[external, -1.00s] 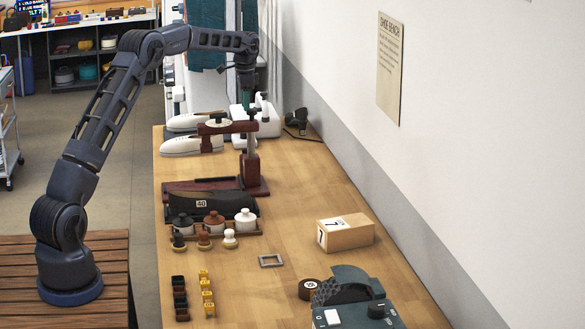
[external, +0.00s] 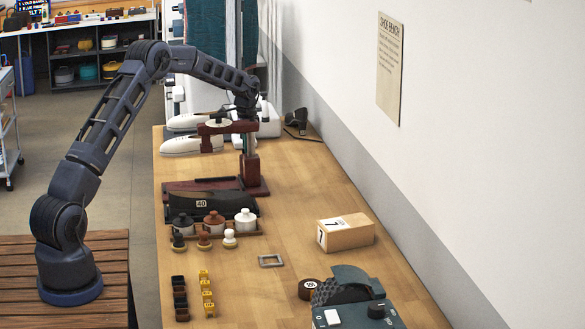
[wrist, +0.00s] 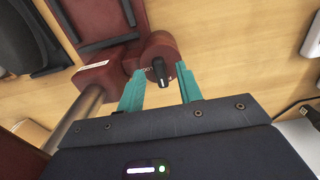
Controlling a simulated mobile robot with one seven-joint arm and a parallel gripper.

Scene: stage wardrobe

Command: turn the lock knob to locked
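The lock knob (wrist: 158,72) is a small black knob with a pale pointer line, on a round dark red housing with partly readable white lettering. It belongs to the dark red stand (external: 250,170) on the bench. In the wrist view my gripper (wrist: 160,80) has two teal fingers spread apart, one on each side of the knob, with gaps visible between fingers and knob. Whether the fingertips are level with the knob is unclear. In the external view my gripper (external: 246,116) is above the stand's post, and the knob cannot be made out there.
White shoe shapes (external: 192,144) stand just behind the stand. A black shoe form (external: 200,203) and several lidded pots (external: 214,222) are in front. A wooden box (external: 346,233) lies right, and the wall (external: 440,150) bounds the bench's right side.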

